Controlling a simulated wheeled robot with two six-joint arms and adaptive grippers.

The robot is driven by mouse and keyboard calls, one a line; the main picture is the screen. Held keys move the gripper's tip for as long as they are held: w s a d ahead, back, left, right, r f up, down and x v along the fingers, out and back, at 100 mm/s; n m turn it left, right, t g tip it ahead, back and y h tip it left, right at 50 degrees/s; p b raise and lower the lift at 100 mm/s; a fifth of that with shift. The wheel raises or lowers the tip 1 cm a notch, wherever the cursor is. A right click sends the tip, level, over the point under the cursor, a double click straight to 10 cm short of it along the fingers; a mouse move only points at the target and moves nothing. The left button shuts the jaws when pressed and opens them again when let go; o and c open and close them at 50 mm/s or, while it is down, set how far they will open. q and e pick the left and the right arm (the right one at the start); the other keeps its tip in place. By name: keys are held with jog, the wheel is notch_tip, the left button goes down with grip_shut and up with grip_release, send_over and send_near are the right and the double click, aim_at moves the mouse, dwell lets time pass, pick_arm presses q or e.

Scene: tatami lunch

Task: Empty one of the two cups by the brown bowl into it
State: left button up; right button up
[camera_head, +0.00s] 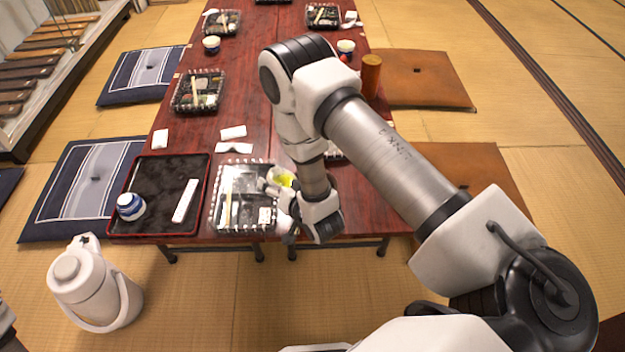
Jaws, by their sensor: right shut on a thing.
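My right gripper (279,192) is over the near edge of the table, beside the near lunch box. It is shut on a small cup (284,177) with a yellow-green inside, largely covered by the fingers; whether it is upright or tilted I cannot tell. No brown bowl can be made out; my right arm covers part of the table to the right of the gripper. A blue and white cup (130,206) stands on the black tray at the left. My left gripper is not in view.
The near lunch box (222,222) lies right of the black tray (164,229). A white flask (92,285) stands at the lower left. A tall brown cylinder (371,75) and another cup (345,46) stand farther back. Floor cushions (420,83) flank the table.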

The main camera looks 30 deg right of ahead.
aim_at(282, 172)
jog(key=shift+d+r+m, duration=0.2)
jog(key=shift+d+m, duration=0.1)
jog(key=shift+d, duration=0.05)
jog(key=shift+d+r+y, duration=0.15)
jog(key=shift+d+y, duration=0.1)
jog(key=shift+y, duration=0.05)
jog(key=shift+d+r+m, duration=0.1)
jog(key=shift+r+m, duration=0.05)
jog(key=shift+m, duration=0.25)
jog(key=shift+s+d+r+m+y+b, duration=0.15)
jog(key=shift+r+m+y+b, duration=0.2)
jog(key=shift+m+y, duration=0.2)
jog(key=shift+d+r+m+t+y, duration=0.25)
jog(key=shift+d+m+t, duration=0.1)
jog(key=shift+d, duration=0.1)
jog(key=shift+d+f+b, duration=0.15)
jog(key=shift+d+b, duration=0.05)
jog(key=shift+b, duration=0.25)
jog(key=shift+m, duration=0.3)
jog(key=shift+f, duration=0.1)
